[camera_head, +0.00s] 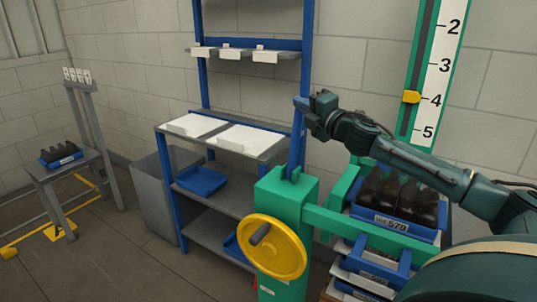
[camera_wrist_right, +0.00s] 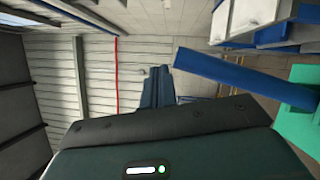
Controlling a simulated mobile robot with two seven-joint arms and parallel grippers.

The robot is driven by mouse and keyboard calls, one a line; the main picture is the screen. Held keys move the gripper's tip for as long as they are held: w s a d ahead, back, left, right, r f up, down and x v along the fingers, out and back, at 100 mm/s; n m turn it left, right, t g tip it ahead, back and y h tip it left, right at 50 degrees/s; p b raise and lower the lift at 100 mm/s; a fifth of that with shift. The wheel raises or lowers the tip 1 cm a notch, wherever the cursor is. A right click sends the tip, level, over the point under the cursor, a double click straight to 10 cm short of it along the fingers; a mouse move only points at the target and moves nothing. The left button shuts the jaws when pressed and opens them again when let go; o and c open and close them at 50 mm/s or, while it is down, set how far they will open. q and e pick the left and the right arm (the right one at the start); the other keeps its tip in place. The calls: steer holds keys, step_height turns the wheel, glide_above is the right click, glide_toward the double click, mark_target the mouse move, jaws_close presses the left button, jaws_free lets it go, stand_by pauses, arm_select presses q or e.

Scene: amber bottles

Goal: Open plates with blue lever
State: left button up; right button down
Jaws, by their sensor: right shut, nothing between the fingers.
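The blue lever (camera_head: 297,150) stands nearly upright from the top of a green post (camera_head: 288,205). In the right wrist view the lever (camera_wrist_right: 240,75) slants across the upper right. My right gripper (camera_head: 303,104) is shut and empty beside the lever's top end; its fingers also show in the right wrist view (camera_wrist_right: 157,86). I cannot tell whether they touch the lever. Green plates or bars (camera_head: 362,230) of the machine run beside a stack of blue crates (camera_head: 400,228); how far they stand open is unclear. My left gripper is out of view.
The top crate holds dark bottles (camera_head: 400,195). A yellow handwheel (camera_head: 285,262) is on the post's front. A blue-framed shelf (camera_head: 200,210) stands behind, to the left. A vertical scale (camera_head: 438,70) with a yellow pointer is at the back right.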

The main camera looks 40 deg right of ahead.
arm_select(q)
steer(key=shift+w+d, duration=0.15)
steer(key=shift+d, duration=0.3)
arm_select(e)
steer(key=shift+w+d, duration=0.15)
steer(key=shift+d, duration=0.3)
